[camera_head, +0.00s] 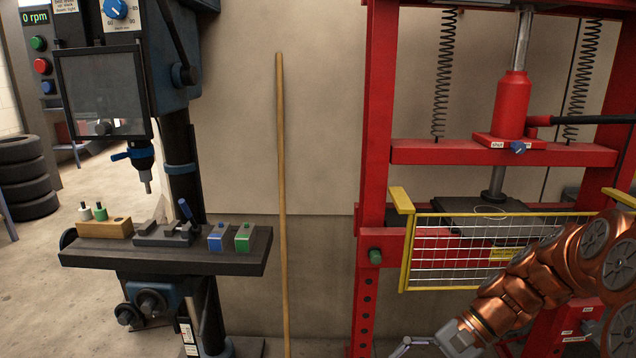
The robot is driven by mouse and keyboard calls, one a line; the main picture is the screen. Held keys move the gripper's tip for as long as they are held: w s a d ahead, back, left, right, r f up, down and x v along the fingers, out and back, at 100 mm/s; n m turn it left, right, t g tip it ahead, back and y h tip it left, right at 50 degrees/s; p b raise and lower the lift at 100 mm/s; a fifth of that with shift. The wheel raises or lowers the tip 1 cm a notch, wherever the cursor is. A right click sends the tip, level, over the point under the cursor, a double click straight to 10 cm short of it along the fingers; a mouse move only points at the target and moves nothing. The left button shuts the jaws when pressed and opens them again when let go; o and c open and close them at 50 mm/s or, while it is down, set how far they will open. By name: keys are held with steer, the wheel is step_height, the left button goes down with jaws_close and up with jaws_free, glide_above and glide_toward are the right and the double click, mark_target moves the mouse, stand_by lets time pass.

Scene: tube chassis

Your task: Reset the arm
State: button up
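My copper-coloured arm (535,285) reaches in from the lower right. It passes in front of the yellow-framed mesh guard (445,245) of the red press. My gripper (412,344) is at the bottom edge of the picture, pointing left. Only a thin grey finger part and the grey wrist show; the rest is cut off by the frame, so I cannot tell whether it is open or shut, or whether it holds anything.
A red hydraulic press (376,120) stands on the right. A drill press table (165,254) on the left carries a vise (168,234), a blue block (217,238), a green block (244,238) and a wooden holder (104,228). A wooden pole (282,200) leans against the wall between them.

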steer(key=s+d+r+n+t+h+p, duration=0.1)
steer(key=s+r+n+h+p, duration=0.7)
steer(key=s+r+p, duration=0.7)
steer(key=s+r+h, duration=0.1)
steer(key=s+r, duration=0.1)
steer(key=s, duration=0.3)
steer(key=shift+s+d+n+h, duration=0.25)
steer(key=shift+s+n+h, duration=0.05)
steer(key=shift+s, duration=0.1)
